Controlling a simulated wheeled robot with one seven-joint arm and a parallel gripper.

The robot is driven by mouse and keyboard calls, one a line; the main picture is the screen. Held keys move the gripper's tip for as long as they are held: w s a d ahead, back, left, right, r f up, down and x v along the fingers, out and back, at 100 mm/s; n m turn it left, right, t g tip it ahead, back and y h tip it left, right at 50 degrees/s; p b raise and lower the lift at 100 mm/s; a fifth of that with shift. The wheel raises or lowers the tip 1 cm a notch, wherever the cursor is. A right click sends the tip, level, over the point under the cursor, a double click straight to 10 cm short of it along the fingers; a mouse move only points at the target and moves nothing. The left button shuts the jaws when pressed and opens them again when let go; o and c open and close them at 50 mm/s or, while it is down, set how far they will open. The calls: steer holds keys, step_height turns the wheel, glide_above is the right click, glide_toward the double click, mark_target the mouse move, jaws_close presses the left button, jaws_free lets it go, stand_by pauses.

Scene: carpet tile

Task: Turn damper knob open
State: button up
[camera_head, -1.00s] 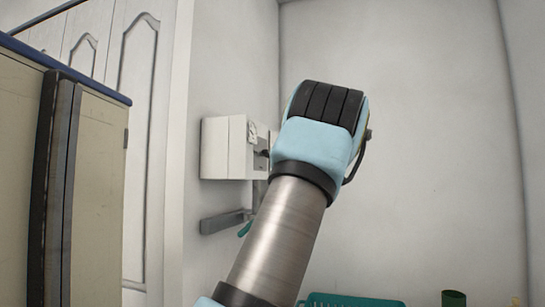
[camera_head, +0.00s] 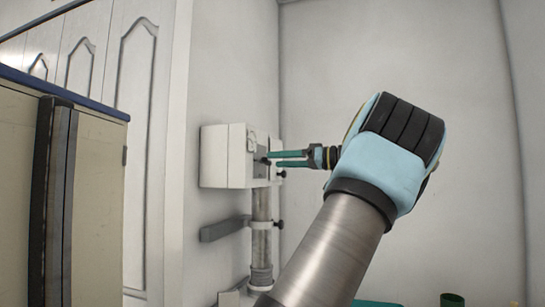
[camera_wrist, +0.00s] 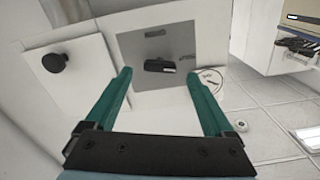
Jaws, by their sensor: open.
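A white wall box (camera_head: 228,155) hangs at the middle left in the head view. In the wrist view its front has a grey plate (camera_wrist: 150,88) with a small dark bar-shaped knob (camera_wrist: 158,65), which looks like the damper knob. The bar lies roughly level in the picture. My gripper (camera_head: 271,159) reaches the box front from the right in the head view. In the wrist view the teal fingers of my gripper (camera_wrist: 158,73) are open, one on each side of the dark knob, with a gap on both sides. Contact with the plate cannot be told.
A round black knob (camera_wrist: 55,62) sits on a white panel left of my fingers. A round marked dial (camera_wrist: 210,76) is partly behind the right finger. Below the box is a vertical pipe (camera_head: 262,235) with a clamp. A cabinet (camera_head: 95,190) stands at the left.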

mark_target(265, 161)
steer(key=shift+p+x, duration=0.3)
steer(key=shift+x, duration=1.15)
steer(key=shift+c, duration=0.2)
steer(key=c, duration=1.3)
